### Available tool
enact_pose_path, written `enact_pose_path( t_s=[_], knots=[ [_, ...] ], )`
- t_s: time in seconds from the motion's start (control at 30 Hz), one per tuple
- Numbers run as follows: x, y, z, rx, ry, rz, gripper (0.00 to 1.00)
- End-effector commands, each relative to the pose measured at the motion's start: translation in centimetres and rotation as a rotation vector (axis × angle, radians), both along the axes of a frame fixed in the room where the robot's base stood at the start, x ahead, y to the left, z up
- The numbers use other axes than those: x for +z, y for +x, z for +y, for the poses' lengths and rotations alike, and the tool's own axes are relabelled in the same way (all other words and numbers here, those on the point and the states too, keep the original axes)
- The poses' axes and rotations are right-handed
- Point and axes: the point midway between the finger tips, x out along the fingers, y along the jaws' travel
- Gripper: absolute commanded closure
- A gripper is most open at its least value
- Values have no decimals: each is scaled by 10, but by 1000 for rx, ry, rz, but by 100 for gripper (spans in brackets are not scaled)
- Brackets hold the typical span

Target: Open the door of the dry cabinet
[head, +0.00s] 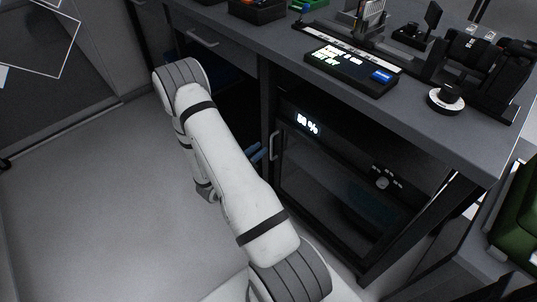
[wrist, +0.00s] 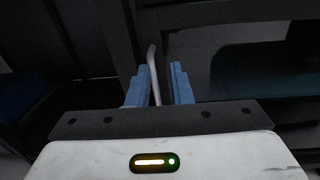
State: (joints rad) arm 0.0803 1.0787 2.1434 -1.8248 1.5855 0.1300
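The dry cabinet (head: 340,222) stands under the worktop in the head view, with a dark glass door and a lit percent display. Its door looks shut. A thin upright door handle (head: 274,146) is on the door's left edge. My gripper (head: 257,152) is just left of the handle in the head view, mostly hidden behind my arm. In the wrist view my gripper (wrist: 161,75) has its blue fingers apart. The pale handle (wrist: 153,76) shows in the gap between them, nearer the left finger. I cannot tell whether a finger touches it.
The worktop (head: 293,55) above carries a control panel (head: 350,68), a round knob (head: 445,98) and camera gear. A drawer with a handle (head: 203,39) is at the upper left. A green case (head: 515,215) is at the right. The floor (head: 90,200) at left is clear.

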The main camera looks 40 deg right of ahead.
Motion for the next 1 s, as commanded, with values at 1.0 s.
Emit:
enact_pose_path(
  t_s=[1.0],
  knots=[
    [-44,29,-71,102,-17,49,81]
  ],
)
